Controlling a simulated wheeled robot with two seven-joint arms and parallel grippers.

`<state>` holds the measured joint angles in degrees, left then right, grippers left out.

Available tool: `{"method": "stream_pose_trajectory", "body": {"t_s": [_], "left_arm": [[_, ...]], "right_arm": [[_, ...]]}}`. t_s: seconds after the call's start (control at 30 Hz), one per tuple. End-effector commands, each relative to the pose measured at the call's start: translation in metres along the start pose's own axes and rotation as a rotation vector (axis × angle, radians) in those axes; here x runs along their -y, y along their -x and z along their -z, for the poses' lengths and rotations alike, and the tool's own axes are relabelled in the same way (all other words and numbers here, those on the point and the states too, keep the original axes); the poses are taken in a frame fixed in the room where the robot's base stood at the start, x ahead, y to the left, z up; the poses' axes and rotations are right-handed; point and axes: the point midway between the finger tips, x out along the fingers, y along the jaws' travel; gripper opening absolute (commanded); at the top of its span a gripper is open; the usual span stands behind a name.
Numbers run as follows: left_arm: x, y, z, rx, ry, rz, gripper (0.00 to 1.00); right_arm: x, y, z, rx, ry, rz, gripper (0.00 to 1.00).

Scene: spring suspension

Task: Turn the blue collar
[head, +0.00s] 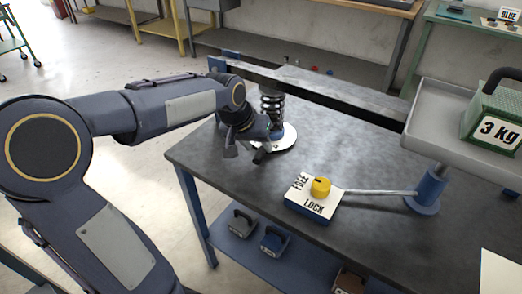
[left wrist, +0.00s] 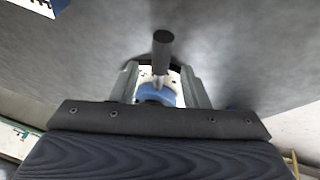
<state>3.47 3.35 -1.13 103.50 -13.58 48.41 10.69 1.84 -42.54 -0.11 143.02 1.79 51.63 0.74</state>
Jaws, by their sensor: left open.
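A black coil spring (head: 272,103) stands upright on a round white base (head: 285,140) at the table's far left part. The blue collar (head: 276,134) shows low under the spring, partly hidden by my left gripper (head: 249,152). In the left wrist view, the blue collar (left wrist: 156,95) lies between the two fingers of my open left gripper (left wrist: 162,88), and a dark rod-like handle (left wrist: 163,48) sticks out just beyond it. I cannot tell whether the fingers touch the collar. My right gripper is in neither view.
A white block (head: 313,206) marked FREE and LOCK has a yellow knob (head: 320,187). A metal rod (head: 375,193) runs from it to a blue post (head: 430,190). A grey tray (head: 432,95) carries a green 3 kg weight (head: 492,117). The table's front middle is clear.

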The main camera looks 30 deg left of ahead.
Motion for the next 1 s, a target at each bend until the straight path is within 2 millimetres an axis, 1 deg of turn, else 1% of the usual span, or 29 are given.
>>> {"method": "stream_pose_trajectory", "body": {"t_s": [0.03,0.2,0.47,0.57,0.7,0.8,1.0], "left_arm": [[0.001,-0.009,-0.001,0.003,0.0,0.001,0.41],[0.0,-0.019,-0.001,0.001,0.001,0.001,0.41],[0.0,-0.02,0.0,0.0,0.0,0.0,0.41],[0.0,-0.02,0.0,0.0,0.0,0.0,0.3],[0.0,-0.02,0.0,0.0,0.0,0.0,0.11],[0.0,-0.02,0.0,0.0,0.0,0.0,0.0],[0.0,-0.02,0.0,0.0,0.0,-0.001,0.0]], "right_arm": [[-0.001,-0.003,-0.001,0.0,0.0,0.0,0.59],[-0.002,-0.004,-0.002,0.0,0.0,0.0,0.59],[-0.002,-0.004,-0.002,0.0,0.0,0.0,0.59],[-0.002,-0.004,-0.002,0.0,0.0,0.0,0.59],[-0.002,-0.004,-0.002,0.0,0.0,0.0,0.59],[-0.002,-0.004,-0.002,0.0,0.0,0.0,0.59],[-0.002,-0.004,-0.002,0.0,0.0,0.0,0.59]]}}
